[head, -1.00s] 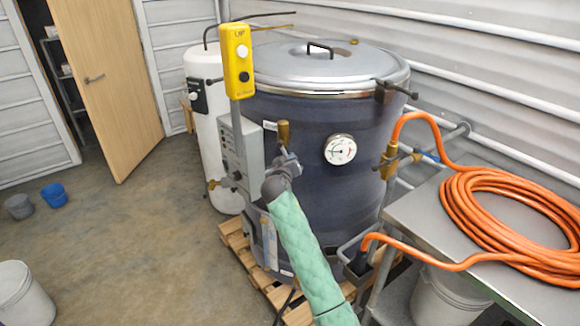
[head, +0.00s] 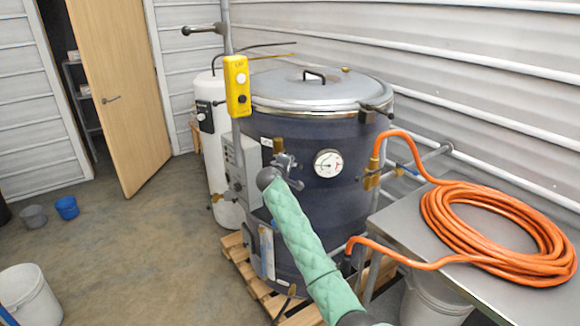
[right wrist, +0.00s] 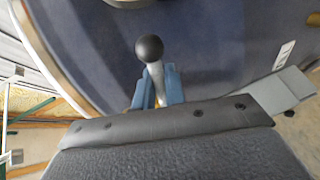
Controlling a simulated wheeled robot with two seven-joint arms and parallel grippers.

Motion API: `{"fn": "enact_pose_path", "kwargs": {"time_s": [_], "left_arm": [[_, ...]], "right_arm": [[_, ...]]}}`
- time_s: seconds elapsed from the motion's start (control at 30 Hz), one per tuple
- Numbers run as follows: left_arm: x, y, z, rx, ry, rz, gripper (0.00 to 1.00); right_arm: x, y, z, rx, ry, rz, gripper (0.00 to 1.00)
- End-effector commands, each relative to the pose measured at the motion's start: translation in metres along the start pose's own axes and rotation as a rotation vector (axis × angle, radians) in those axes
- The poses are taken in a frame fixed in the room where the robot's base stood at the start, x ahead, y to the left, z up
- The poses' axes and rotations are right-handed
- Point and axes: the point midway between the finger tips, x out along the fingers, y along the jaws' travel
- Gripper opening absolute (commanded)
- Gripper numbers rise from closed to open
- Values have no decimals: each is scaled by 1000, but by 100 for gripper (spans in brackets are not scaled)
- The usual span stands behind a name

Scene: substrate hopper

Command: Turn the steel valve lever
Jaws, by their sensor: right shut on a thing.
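In the right wrist view a steel lever (right wrist: 156,74) with a round black knob (right wrist: 149,47) stands between the blue fingers of my right gripper (right wrist: 157,92). The gripper is shut on the lever's stem, and the knob sticks out beyond the fingertips. The head view shows my right gripper (head: 286,163) at the front of the dark blue tank (head: 312,215), just below a brass fitting (head: 278,145). There the lever is too small and too covered to make out. My left gripper is in neither view.
A yellow control box (head: 236,86) on a post stands left of the tank. A round gauge (head: 328,163) is close right of my gripper. A coiled orange hose (head: 440,215) lies on a steel table (head: 388,213) at right. The floor at left is mostly clear.

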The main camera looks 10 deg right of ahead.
Motion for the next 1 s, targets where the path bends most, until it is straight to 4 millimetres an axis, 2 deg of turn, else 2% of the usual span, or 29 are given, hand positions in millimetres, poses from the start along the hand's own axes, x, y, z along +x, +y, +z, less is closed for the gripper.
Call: {"fn": "enact_pose_path", "kwargs": {"time_s": [0.03,0.33,0.9,0.93,1.0], "left_arm": [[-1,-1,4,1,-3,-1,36],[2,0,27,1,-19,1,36],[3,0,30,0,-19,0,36],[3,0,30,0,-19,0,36],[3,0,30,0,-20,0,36]], "right_arm": [[-1,5,-1,-28,-6,1,0],[-2,9,-1,-146,-29,0,0],[-2,10,-1,-175,-35,1,0],[-2,10,-1,-175,-34,1,16],[-2,10,-1,-175,-34,1,29]]}}
